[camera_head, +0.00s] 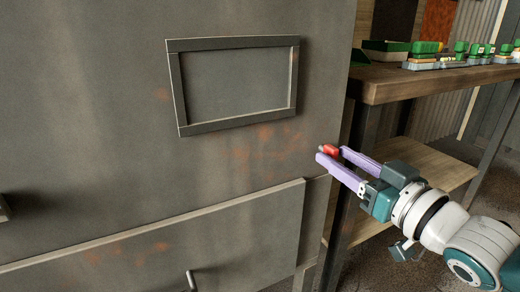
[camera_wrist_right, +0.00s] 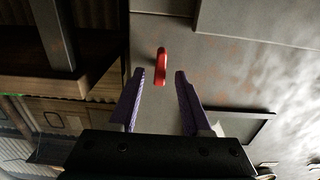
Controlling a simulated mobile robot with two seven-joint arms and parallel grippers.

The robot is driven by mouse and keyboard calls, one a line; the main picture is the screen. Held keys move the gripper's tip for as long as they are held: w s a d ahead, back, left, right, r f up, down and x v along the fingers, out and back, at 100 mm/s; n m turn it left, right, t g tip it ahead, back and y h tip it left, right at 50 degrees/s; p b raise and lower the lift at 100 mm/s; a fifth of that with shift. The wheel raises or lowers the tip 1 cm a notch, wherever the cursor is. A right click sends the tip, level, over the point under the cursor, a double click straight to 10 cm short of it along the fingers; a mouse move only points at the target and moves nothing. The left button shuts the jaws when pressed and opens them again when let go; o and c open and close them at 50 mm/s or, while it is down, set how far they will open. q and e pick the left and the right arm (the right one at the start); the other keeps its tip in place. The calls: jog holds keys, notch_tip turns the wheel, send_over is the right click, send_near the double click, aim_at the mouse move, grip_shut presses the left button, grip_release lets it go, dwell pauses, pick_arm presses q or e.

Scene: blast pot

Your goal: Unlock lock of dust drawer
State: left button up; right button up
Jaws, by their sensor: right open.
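A small red lock handle (camera_head: 331,149) sits at the right edge of the grey metal cabinet. My right gripper (camera_head: 335,156) is open, with its purple fingers pointing at it. In the right wrist view the red handle (camera_wrist_right: 162,62) shows upright between and partly beyond the fingertips (camera_wrist_right: 160,75), with a gap on each side. I cannot tell how deep it lies between the fingers. The dust drawer appears to be the lower grey panel (camera_head: 200,237), which looks closed. My left gripper is not in view.
A raised rectangular frame (camera_head: 238,42) is on the cabinet front, above the panel. A metal handle (camera_head: 191,280) shows low on the panel. A wooden workbench (camera_head: 430,82) with green and white items stands close on the right, with a lower shelf (camera_head: 440,165).

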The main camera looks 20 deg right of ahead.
grip_shut()
dwell(0.4)
